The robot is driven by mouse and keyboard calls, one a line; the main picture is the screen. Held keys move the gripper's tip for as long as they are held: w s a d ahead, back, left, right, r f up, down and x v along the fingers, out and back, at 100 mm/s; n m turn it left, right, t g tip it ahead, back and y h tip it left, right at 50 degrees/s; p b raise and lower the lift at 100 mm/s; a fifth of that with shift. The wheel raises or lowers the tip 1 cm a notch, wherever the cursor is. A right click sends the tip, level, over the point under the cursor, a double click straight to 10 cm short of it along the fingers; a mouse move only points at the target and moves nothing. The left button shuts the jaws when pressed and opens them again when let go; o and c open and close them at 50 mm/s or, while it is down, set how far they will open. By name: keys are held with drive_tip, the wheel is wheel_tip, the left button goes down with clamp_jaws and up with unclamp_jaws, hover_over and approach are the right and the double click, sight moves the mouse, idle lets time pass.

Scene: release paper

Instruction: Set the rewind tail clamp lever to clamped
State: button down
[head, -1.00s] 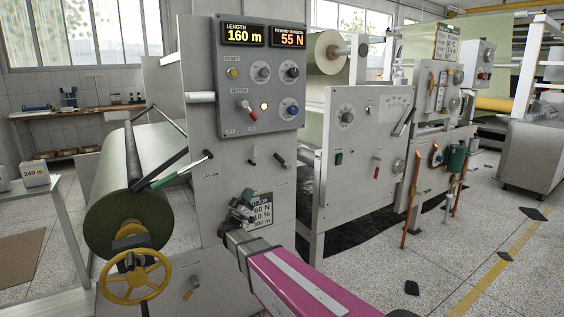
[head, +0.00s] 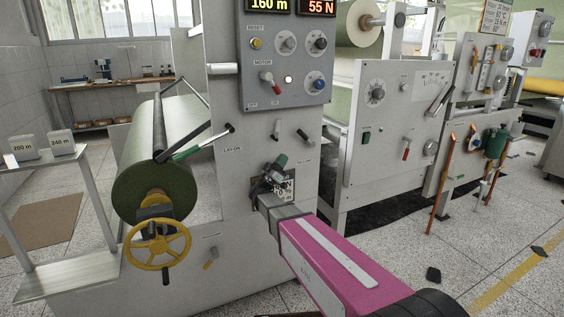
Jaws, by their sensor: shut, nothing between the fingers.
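The green lay-on lever (head: 185,153) and dark green roll (head: 155,185) are at left, above the yellow handwheel (head: 157,246). The control box (head: 285,60) is above my gripper. A metal stand (head: 80,275) is at far left. Speckled floor is open at right.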

sight(304, 136)
drive_tip(key=x, duration=1)
drive_tip(key=shift+w+d+r, duration=0.1)
drive_tip(key=shift+w+d, duration=0.05)
drive_tip(key=shift+r+g, duration=0.1)
drive_tip(key=shift+g, duration=0.2)
